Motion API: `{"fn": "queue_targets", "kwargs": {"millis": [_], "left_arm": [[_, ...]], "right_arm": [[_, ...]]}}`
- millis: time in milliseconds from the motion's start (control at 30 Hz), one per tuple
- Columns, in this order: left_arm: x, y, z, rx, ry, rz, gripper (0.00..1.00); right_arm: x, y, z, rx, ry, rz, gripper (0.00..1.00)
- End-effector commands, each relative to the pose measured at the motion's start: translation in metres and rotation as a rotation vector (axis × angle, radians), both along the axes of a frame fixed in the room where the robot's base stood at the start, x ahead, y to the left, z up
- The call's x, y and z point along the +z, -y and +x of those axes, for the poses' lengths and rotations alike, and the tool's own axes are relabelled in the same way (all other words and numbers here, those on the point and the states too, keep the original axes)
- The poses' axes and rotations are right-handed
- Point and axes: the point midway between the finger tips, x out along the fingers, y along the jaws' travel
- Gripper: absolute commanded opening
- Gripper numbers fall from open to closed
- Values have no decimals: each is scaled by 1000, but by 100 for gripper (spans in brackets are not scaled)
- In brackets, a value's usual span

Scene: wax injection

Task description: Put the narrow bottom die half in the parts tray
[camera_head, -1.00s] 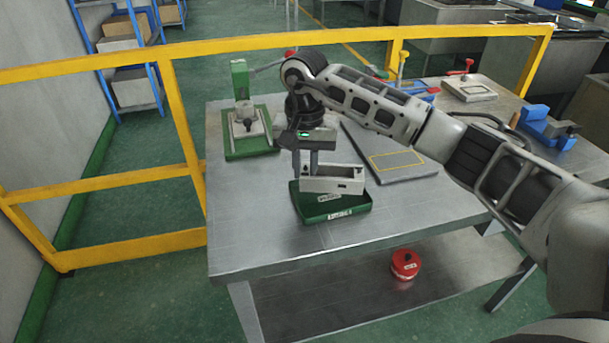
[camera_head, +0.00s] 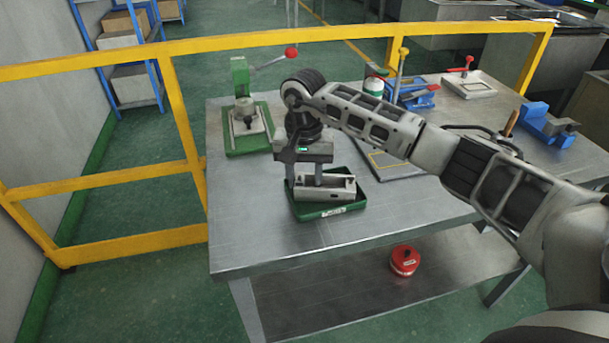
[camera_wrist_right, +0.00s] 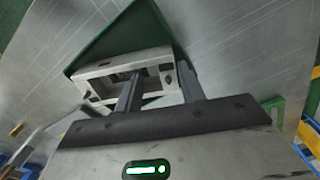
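The narrow bottom die half (camera_head: 338,188), a light grey metal block with a hollow middle, lies inside the green parts tray (camera_head: 350,207) near the table's front. In the right wrist view, the die half (camera_wrist_right: 95,72) also sits within the tray's green rim (camera_wrist_right: 88,54). My right gripper (camera_head: 306,182) points down over the die half's left end in the head view. In the wrist view its two fingers (camera_wrist_right: 158,92) stand apart, one over the hollow and one by the end wall, with a gap between them. My left gripper is not in view.
A green-based press (camera_head: 247,135) with a red-knobbed lever stands behind left. A grey plate (camera_head: 405,172) lies right of the tray, partly behind my arm. Blue clamps (camera_head: 548,128) and a light fixture (camera_head: 468,86) stand farther right. The table's front left is clear.

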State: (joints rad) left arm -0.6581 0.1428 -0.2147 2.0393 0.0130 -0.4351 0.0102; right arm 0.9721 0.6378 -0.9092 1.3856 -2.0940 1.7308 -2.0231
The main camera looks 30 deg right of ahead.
Motion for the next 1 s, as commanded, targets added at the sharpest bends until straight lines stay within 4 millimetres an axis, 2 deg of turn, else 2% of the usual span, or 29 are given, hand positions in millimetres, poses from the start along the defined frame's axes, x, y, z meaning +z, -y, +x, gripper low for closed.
{"fn": "queue_targets", "kwargs": {"millis": [67,167,500,633,800,1000], "left_arm": [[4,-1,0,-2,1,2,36],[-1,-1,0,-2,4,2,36],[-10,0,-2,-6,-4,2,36],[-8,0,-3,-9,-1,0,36],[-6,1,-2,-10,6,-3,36],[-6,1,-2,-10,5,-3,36]], "right_arm": [[5,0,0,0,0,0,39],[16,0,1,1,5,0,39],[88,0,1,0,5,-1,39],[108,-1,1,0,3,-1,39],[121,-1,0,-1,0,0,39],[123,-1,0,-1,-1,0,39]]}}
